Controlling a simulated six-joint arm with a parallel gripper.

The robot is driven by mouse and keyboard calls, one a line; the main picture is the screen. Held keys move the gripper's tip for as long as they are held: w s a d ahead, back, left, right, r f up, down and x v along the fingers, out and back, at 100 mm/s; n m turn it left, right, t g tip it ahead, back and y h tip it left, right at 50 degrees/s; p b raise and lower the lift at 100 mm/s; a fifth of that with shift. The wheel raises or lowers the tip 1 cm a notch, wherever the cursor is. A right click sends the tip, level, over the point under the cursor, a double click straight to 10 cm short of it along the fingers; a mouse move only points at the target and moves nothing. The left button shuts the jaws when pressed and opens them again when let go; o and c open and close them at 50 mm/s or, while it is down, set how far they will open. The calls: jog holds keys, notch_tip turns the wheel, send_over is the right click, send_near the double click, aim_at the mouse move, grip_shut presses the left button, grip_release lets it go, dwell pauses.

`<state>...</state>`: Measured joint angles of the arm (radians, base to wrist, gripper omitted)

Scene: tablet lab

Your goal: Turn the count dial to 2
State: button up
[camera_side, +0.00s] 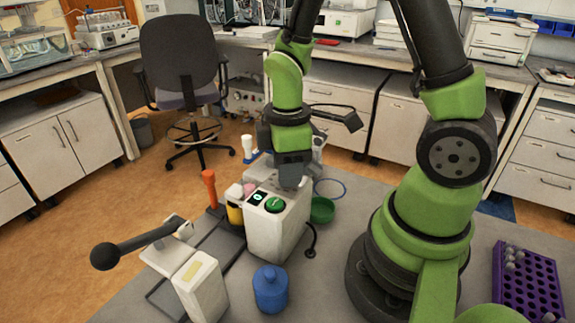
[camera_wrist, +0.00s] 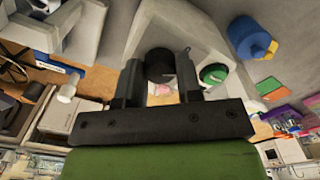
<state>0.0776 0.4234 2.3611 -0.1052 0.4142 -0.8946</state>
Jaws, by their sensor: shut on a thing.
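A white box-shaped machine (camera_side: 272,240) stands on the grey bench, with a green round button (camera_side: 275,204) and a small dark panel (camera_side: 258,197) on its top. My gripper (camera_side: 292,180) points down onto the top of the machine at its back edge. In the wrist view my gripper (camera_wrist: 159,68) has its two fingers on either side of a dark round knob (camera_wrist: 160,58), which looks like the count dial, and is shut on it. The fingers hide the dial in the side view. I cannot read any numbers or pointer on it. The green button (camera_wrist: 213,74) is right beside the fingers.
A blue jar (camera_side: 270,291) stands in front of the machine, and a green bowl (camera_side: 322,211) lies to its right. A lever with a black ball (camera_side: 105,256) and a yellow bottle (camera_side: 234,213) are at left. A purple rack (camera_side: 525,285) is far right.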

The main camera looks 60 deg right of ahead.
jog(key=m, duration=0.6)
jog(key=shift+m, duration=0.4)
dwell(0.3)
jog(key=o, duration=0.9)
jog(key=shift+o, duration=0.2)
jog(key=shift+r, duration=0.1)
notch_tip(320, 180, up, 10)
